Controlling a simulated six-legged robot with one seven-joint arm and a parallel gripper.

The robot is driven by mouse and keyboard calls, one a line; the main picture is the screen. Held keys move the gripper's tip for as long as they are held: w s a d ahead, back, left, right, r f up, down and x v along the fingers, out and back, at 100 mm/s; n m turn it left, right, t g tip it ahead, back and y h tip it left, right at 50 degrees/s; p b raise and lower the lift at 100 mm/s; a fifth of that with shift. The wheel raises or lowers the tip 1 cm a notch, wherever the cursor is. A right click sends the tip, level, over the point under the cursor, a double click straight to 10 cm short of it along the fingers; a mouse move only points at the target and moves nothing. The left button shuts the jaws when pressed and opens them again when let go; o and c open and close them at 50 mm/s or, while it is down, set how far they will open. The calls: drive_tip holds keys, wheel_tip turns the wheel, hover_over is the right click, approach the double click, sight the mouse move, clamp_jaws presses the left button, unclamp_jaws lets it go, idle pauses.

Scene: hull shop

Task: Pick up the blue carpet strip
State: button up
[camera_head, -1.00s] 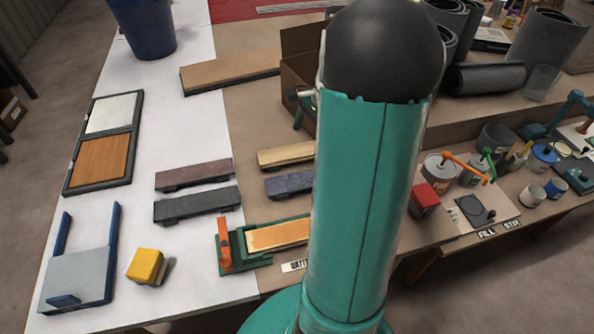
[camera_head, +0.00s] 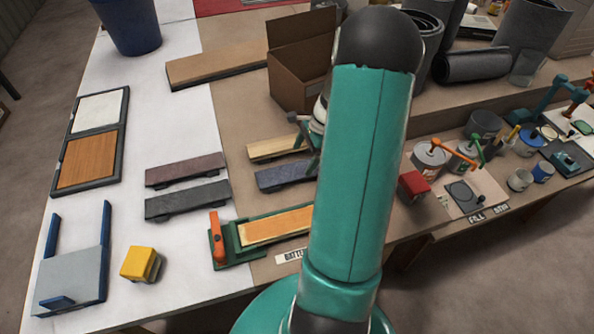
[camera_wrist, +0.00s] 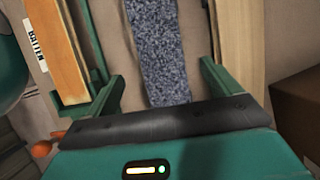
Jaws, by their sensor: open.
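The blue carpet strip (camera_head: 285,176) is a speckled blue-grey bar on the brown bench top, its right end hidden behind my arm. In the wrist view the strip (camera_wrist: 160,45) runs lengthwise between my fingers, with a gap on each side. My gripper (camera_wrist: 162,74) is open and empty, its fingers either side of the strip. In the head view my gripper (camera_head: 312,148) is partly hidden by my arm, close to the strip's right end. I cannot tell its exact height above the strip.
A pale wooden strip (camera_head: 272,149) lies just behind the blue one. A green fixture with an orange-tan batten (camera_head: 265,228) is in front. Maroon (camera_head: 186,168) and dark grey (camera_head: 188,200) strips lie left. A cardboard box (camera_head: 292,87) stands behind.

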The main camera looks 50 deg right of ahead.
sight(297, 170)
drive_tip(key=x, duration=0.4)
drive_tip(key=shift+f, duration=0.35)
drive_tip(key=c, duration=1.1)
drive_tip(key=shift+d+r, duration=0.1)
drive_tip(key=shift+r, duration=0.1)
drive_tip(key=shift+r, duration=0.3)
wheel_tip(297, 170, up, 2)
drive_tip(key=shift+r, duration=0.1)
drive_tip(key=s+a+r, duration=0.2)
drive_tip(key=a+r, duration=0.1)
drive_tip(key=a, duration=0.1)
drive_tip(key=s+a+r, duration=0.3)
drive_tip(key=a, duration=0.1)
drive_tip(key=s+a+r, duration=0.2)
drive_tip(key=a+r, duration=0.1)
drive_tip(key=a, duration=0.1)
drive_tip(key=shift+s+r, duration=0.15)
drive_tip(key=shift+r, duration=0.25)
